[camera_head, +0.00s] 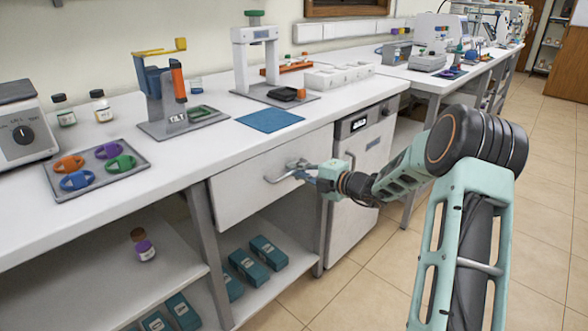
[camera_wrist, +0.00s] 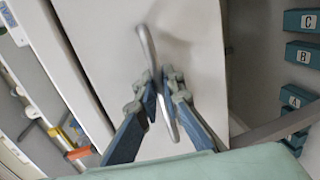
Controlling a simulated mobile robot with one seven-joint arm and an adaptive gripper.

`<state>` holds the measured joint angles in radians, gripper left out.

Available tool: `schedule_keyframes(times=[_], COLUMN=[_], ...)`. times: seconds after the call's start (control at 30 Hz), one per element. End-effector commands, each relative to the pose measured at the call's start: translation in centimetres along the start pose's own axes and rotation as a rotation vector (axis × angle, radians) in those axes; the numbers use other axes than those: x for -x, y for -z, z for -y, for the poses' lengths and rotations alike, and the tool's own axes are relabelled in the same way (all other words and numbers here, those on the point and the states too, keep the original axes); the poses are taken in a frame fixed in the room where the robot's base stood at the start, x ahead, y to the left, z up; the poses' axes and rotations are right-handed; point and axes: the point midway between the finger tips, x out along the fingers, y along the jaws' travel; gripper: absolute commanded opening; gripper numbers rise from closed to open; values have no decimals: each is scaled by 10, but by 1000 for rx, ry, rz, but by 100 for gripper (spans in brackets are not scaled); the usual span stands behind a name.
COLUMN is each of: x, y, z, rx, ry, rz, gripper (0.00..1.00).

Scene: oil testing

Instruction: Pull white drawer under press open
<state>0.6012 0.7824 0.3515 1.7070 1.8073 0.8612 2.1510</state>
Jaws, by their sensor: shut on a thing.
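The white drawer (camera_head: 240,195) sits under the benchtop, below the white press (camera_head: 243,62) with a green knob. Its front looks about flush with the bench frame. A curved metal handle (camera_head: 285,174) stands out from the drawer front. My gripper (camera_head: 300,168) is shut on this handle. In the wrist view, the handle (camera_wrist: 146,48) runs between the two blue fingers of my gripper (camera_wrist: 163,84), in front of the white drawer panel (camera_wrist: 105,45). The inside of the drawer is hidden.
A white cabinet (camera_head: 352,205) with a dark display stands right of the drawer. A blue mat (camera_head: 269,120) lies on the bench above. The tiled floor (camera_head: 355,302) in front is clear.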

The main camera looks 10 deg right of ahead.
Motion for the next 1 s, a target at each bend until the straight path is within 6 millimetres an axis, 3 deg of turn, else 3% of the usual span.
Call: schedule_keyframes(times=[0.27, 1.0], x=[53, 247], y=[-1, 0], z=[5, 47], rx=[-5, -5], ry=[4, 1], rz=[3, 2], gripper=[0, 0])
